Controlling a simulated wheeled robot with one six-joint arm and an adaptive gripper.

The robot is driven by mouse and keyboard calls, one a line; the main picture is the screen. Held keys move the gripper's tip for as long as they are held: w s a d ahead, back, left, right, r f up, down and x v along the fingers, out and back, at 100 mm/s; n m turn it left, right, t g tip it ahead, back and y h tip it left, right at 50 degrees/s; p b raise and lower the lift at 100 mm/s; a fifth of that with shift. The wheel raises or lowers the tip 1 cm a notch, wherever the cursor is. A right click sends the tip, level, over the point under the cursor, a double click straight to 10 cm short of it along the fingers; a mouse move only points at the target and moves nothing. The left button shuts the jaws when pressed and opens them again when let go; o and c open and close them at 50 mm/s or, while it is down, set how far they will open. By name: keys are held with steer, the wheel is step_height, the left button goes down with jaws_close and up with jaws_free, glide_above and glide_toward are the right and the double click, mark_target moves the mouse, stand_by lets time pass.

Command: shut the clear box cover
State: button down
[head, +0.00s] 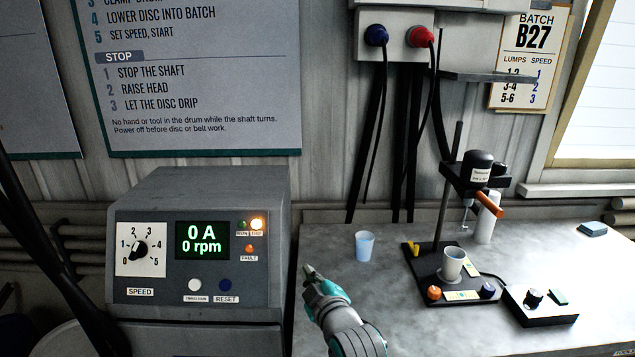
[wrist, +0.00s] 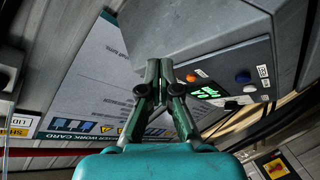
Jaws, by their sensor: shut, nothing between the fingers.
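I cannot make out a clear box cover in either view. My gripper (head: 310,271) is in the lower middle of the head view, between the grey control cabinet and the bench, near the bench's left edge. In the wrist view my gripper (wrist: 159,68) has its two dark green fingers together, with nothing between them. They point at the grey control cabinet (wrist: 205,28), which appears tilted. At the lower right of the wrist view is a yellow panel with a red switch (wrist: 276,166), partly cut off by the frame.
The grey cabinet (head: 198,190) shows 0 A and 0 rpm, with one orange lamp lit. Blue and red plugs (head: 420,36) hang cables behind.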

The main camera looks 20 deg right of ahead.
steer(key=w+r+n+t, duration=0.15)
steer(key=w+r, duration=0.25)
steer(key=r, duration=1.3)
steer(key=w+r+n+g, duration=0.1)
steer(key=w+r+n, duration=0.25)
steer(key=r, duration=1.45)
steer(key=s+r+n, duration=0.1)
steer(key=s+r, duration=0.4)
steer(key=r, duration=0.6)
steer(key=s+a+r+n+t, duration=0.15)
steer(key=s+r, duration=0.35)
steer(key=r, duration=0.6)
steer(key=s+r+n, duration=0.2)
steer(key=s+r, duration=0.3)
steer(key=r, duration=0.5)
steer(key=w+d, duration=0.3)
steer(key=w, duration=0.5)
steer(key=shift+w+d+r+y, duration=0.2)
steer(key=shift+d+r+y, duration=0.05)
steer(key=shift+d+y, duration=0.05)
